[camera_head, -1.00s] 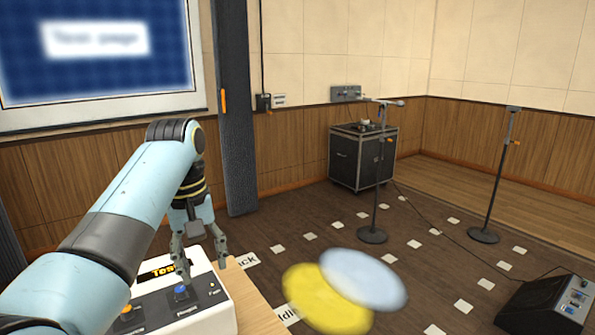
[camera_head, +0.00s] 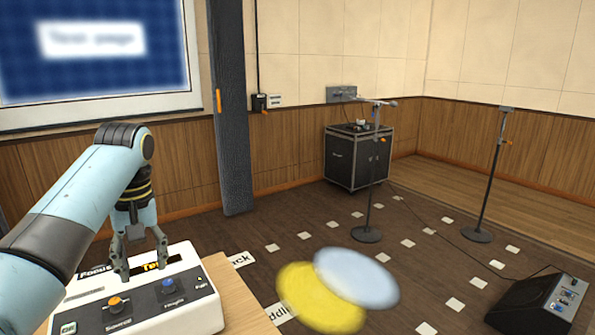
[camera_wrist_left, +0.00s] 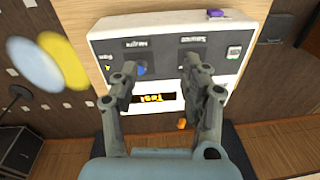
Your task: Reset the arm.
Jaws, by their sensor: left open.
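My left gripper (camera_head: 143,258) is open and empty, above the back part of a white control box (camera_head: 150,301) on a wooden table. The box has an orange knob (camera_head: 116,304) labelled Source and a blue knob (camera_head: 169,285). A dark label with yellow "Test" text (camera_head: 156,264) is partly hidden behind the fingers. In the left wrist view, the open fingers (camera_wrist_left: 161,85) reach over the box panel (camera_wrist_left: 165,65), with the Test label (camera_wrist_left: 155,98) between them. My right gripper is not in view.
Yellow (camera_head: 318,299) and pale blue (camera_head: 357,277) light spots lie on the dark floor. Microphone stands (camera_head: 369,190), a black case (camera_head: 355,158) and a floor monitor (camera_head: 541,302) stand right of the table. A dark pillar (camera_head: 233,130) and a blurred screen (camera_head: 95,50) are behind.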

